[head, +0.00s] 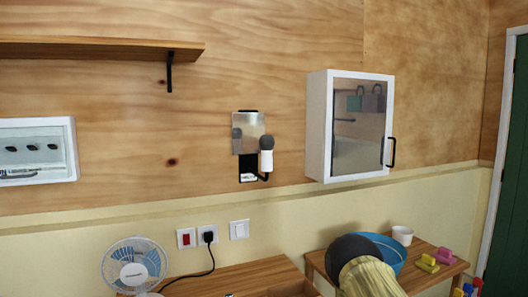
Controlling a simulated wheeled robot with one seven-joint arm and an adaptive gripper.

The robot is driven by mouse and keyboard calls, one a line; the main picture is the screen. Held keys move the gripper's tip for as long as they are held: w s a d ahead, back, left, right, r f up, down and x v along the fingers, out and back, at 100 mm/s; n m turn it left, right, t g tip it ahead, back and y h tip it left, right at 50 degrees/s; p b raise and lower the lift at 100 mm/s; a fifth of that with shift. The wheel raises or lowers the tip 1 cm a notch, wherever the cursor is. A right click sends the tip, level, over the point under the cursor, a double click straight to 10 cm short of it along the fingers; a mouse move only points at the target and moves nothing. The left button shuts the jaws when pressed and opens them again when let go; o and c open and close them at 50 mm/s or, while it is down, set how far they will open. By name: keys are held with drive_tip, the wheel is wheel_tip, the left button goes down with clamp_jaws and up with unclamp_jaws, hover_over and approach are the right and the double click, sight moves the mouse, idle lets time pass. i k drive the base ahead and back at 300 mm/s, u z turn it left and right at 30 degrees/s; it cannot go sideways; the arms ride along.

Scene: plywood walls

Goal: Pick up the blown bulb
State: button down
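The blown bulb (266,143) looks like a dark grey, rounded bulb. It sits upright on top of a white socket (266,160) on a black wall bracket (247,176), near the middle of the head view. A shiny mirror-like plate (249,126) is behind it and shows a reflection of the bulb. My gripper is not in the head view, so its state and its distance from the bulb do not show.
A white glass-fronted cabinet (317,128) hangs right of the bulb; a wooden shelf (90,48) is upper left. Wall before the bulb looks clear.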

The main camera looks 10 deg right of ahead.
sight(266, 141)
drive_tip(key=k, duration=1.25)
drive_tip(key=z, duration=0.7)
drive_tip(key=i, duration=1.15)
drive_tip(key=u, duration=0.6)
drive_tip(key=i, duration=0.55)
drive_tip(key=u, duration=0.55)
